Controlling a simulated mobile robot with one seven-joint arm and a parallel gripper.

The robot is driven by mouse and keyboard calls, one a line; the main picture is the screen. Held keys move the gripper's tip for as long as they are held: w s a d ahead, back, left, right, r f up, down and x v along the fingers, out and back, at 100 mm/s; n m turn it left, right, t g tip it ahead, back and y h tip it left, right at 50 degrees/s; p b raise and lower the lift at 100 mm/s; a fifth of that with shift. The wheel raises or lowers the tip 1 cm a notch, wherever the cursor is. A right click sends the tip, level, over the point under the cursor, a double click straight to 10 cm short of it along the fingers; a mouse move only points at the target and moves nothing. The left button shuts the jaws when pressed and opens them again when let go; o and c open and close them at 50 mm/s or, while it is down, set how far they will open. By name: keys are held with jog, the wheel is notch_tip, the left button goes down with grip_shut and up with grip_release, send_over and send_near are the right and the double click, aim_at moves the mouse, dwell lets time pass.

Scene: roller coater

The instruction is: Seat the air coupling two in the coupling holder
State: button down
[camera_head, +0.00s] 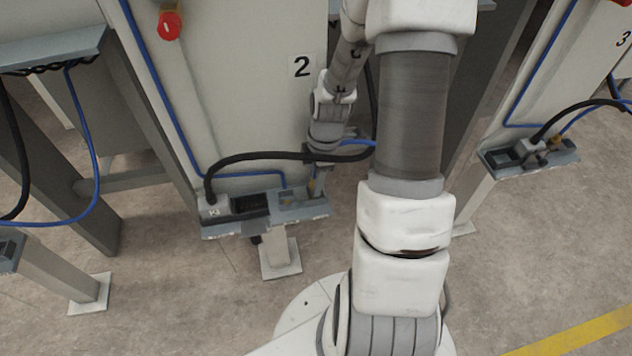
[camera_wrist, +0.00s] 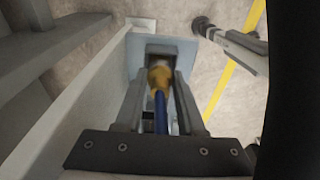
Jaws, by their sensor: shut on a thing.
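My gripper (camera_wrist: 160,85) is shut on air coupling two (camera_wrist: 160,77), a brass-yellow fitting with a blue hose (camera_wrist: 161,115) running back from it between the fingers. In the wrist view the coupling's tip is in front of a grey block with a dark opening, the coupling holder (camera_wrist: 175,49). I cannot tell whether the tip is inside it. In the head view the yellow coupling (camera_head: 311,187) shows at the right end of the grey-blue shelf (camera_head: 262,228) below the panel marked 2, with my gripper (camera_head: 319,182) over it.
A thick black cable (camera_head: 270,156) arches from a grey plug (camera_head: 213,208) at the shelf's left end and passes by my wrist. The panel (camera_head: 240,90) stands close behind. Similar shelves stand at left and at right (camera_head: 530,155).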

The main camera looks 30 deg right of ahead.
jog(key=c, duration=0.5)
grip_release()
jog(key=shift+f, duration=0.1)
jog(key=r+p, duration=0.1)
jog(key=r, duration=0.3)
jog(key=d+r+p, duration=0.1)
jog(key=r+p, duration=0.1)
jog(key=r, duration=0.2)
jog(key=r+p, duration=0.2)
jog(key=r, duration=0.2)
jog(key=shift+s+d+r, duration=0.15)
jog(key=shift+s+d, duration=0.05)
jog(key=shift+s, duration=0.05)
